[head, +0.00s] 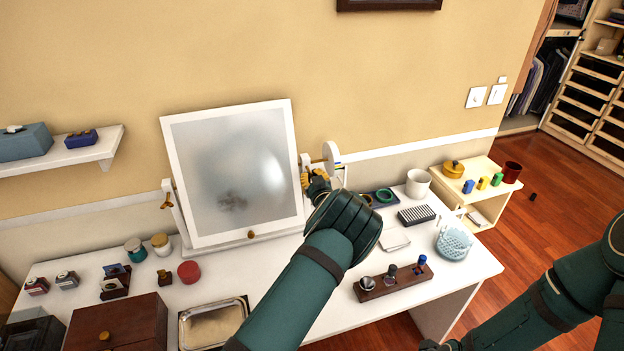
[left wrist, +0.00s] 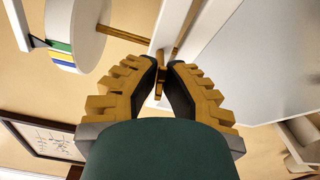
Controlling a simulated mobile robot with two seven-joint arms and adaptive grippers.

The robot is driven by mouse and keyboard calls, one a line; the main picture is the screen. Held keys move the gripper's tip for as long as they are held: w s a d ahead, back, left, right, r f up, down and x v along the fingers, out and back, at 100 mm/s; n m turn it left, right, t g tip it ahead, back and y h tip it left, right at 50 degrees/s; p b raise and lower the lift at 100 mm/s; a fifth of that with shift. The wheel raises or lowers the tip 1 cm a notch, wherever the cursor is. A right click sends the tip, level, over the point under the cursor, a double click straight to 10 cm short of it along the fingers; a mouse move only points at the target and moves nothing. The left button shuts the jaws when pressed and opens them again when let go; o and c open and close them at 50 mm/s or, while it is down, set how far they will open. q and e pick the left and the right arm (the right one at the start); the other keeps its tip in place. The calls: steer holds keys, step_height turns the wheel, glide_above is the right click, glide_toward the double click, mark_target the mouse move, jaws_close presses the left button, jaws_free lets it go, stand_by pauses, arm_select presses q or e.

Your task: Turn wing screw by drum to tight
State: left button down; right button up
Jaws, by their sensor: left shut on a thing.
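The mirror (head: 240,175) stands tilted in a white frame on the white table. A white drum (head: 331,153) is beside its right edge; in the left wrist view the drum (left wrist: 77,38) carries coloured stripes. My left gripper (head: 311,180) is at the mirror's right side, just below and left of the drum. In the left wrist view its yellow and black fingers (left wrist: 161,75) are closed around the small brass wing screw (left wrist: 159,88), which is mostly hidden between the tips. Another brass wing screw (head: 168,201) shows at the mirror's left side. My right gripper's fingers do not show.
A wooden rack with bottles (head: 393,283), a blue basket (head: 454,243), a white cup (head: 418,182) and a striped block (head: 416,215) stand to the right. A metal tray (head: 212,325), a red jar (head: 188,271) and a brown box (head: 118,325) are at the left front.

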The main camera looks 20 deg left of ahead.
arm_select(q)
steer(key=m+b, duration=0.2)
steer(key=m, duration=0.1)
steer(key=shift+f, duration=0.15)
steer(key=shift+m+b, duration=0.6)
steer(key=shift+m, duration=0.3)
steer(key=m, duration=0.2)
steer(key=shift+m, duration=0.4)
steer(key=m, duration=1.2)
steer(key=c, duration=1.1)
jaws_free()
steer(key=shift+c, duration=0.2)
